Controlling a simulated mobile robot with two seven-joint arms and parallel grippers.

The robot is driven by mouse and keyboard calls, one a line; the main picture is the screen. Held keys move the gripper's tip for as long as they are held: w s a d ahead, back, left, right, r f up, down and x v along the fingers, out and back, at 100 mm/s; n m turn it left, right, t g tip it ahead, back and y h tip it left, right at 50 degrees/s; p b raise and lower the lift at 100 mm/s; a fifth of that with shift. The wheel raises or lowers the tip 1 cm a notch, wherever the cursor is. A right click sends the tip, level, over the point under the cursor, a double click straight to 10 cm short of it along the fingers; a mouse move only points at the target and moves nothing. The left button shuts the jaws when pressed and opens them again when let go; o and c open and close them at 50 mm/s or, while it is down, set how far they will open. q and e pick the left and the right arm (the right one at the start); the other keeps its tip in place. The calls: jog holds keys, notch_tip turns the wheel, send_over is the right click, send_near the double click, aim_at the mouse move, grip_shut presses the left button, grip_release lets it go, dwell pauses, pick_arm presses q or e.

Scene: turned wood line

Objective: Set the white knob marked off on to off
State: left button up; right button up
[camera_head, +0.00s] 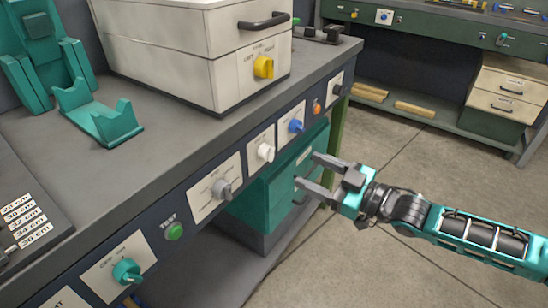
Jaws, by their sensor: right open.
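The white knob (265,152) sits on a small white plate on the dark front panel of the bench, in the middle of the head view. The lettering on its plate is too small to read. My right gripper (306,171) comes in from the right with its two fingers spread open and empty. In the picture its fingertips are a little right of and below the white knob, apart from it. My left gripper is not in view.
A grey knob (221,189) and a blue knob (296,126) flank the white one. A green button (174,231) and a teal knob (127,271) are nearer. A teal drawer cabinet (267,205) stands under the bench. The floor to the right is clear.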

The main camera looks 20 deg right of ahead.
aim_at(273, 155)
jog(key=b+x, duration=0.2)
jog(key=x, duration=0.8)
jog(key=shift+a, duration=0.1)
jog(key=c, duration=1)
